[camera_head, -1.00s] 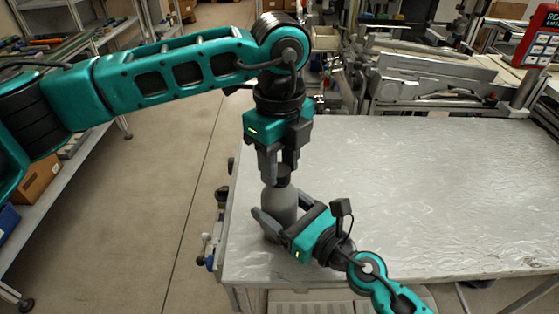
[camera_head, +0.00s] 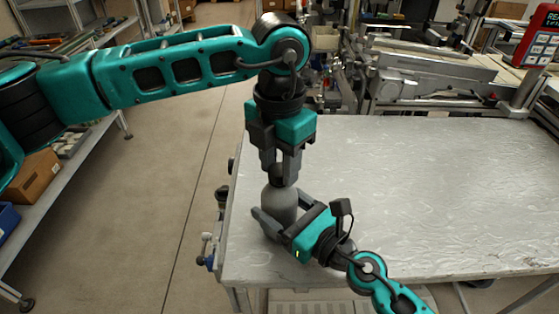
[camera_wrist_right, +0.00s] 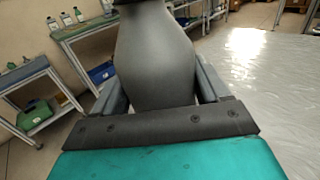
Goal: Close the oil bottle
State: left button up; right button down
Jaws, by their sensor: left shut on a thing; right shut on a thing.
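The grey oil bottle (camera_head: 281,205) stands upright near the left edge of the table, and its body fills the middle of the right wrist view (camera_wrist_right: 155,55). My right gripper (camera_head: 270,226) is shut on the bottle's body, one finger on each side. My left gripper (camera_head: 280,176) points straight down above the bottle and is shut on the dark cap (camera_head: 279,172) at the bottle's top. The fingers partly hide the cap, and I cannot tell how tightly it sits on the neck.
The silver-covered table (camera_head: 420,190) is bare to the right of the bottle. Metal machinery (camera_head: 430,75) stands along its back edge, with a red device (camera_head: 538,35) at the far right. Shelving (camera_head: 75,150) stands on the left across open floor.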

pick_arm(q)
jog(key=m, duration=0.5)
jog(key=shift+m, duration=0.4)
jog(key=m, duration=1)
jog(key=shift+m, duration=0.4)
jog(key=m, duration=0.3)
jog(key=shift+m, duration=0.4)
jog(key=o, duration=1.2)
jog(key=shift+f, duration=0.1)
jog(key=shift+o, duration=0.2)
notch_tip(320, 180, up, 12)
pick_arm(e)
grip_release()
